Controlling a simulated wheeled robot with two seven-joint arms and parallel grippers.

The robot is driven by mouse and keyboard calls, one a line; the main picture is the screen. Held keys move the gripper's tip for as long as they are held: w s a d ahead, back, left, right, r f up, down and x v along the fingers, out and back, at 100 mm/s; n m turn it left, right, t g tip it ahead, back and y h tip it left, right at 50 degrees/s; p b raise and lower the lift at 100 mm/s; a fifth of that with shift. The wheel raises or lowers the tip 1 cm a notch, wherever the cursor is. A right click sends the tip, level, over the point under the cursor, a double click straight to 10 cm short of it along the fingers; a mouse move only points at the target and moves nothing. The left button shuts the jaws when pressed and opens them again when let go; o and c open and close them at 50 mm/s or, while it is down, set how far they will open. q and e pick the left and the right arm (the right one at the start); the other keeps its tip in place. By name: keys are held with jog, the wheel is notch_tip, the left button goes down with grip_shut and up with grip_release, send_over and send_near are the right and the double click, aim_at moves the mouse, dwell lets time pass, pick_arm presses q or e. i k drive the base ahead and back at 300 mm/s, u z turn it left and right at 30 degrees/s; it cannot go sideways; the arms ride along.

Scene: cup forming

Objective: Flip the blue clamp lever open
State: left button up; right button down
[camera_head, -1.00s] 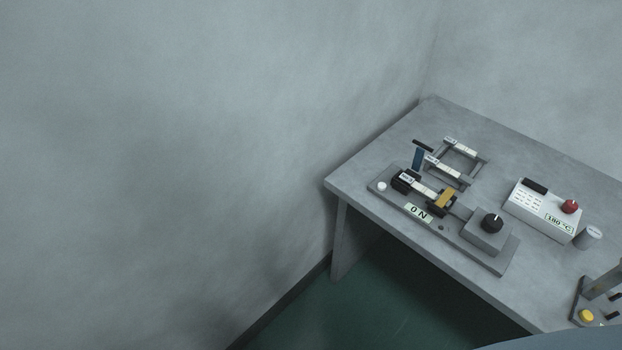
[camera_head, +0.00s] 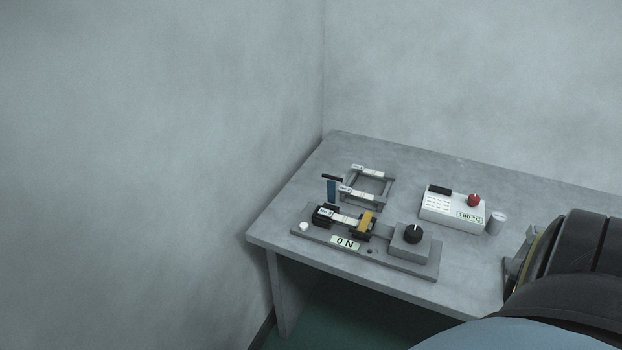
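The blue clamp lever (camera_head: 331,190) stands upright with a black bar across its top. It rises at the left end of a grey machine (camera_head: 386,257), behind a black clamp block (camera_head: 325,215). A yellow block (camera_head: 367,219) sits further right on the same machine, and a label on its front edge reads "0 N". A dark, rounded arm part of mine fills the lower right corner, well apart from the lever.
The machine stands on a grey table (camera_head: 300,187) in a wall corner. Behind it is a small rack (camera_head: 376,183). To the right are a white control box (camera_head: 450,211) with a red knob, reading "180 °C", and a grey cylinder (camera_head: 496,223). A black knob (camera_head: 413,233) tops the machine's right end.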

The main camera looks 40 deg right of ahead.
aim_at(332, 184)
jog(key=u, duration=1)
jog(key=k, duration=1)
jog(key=z, duration=1.45)
jog(key=i, duration=0.35)
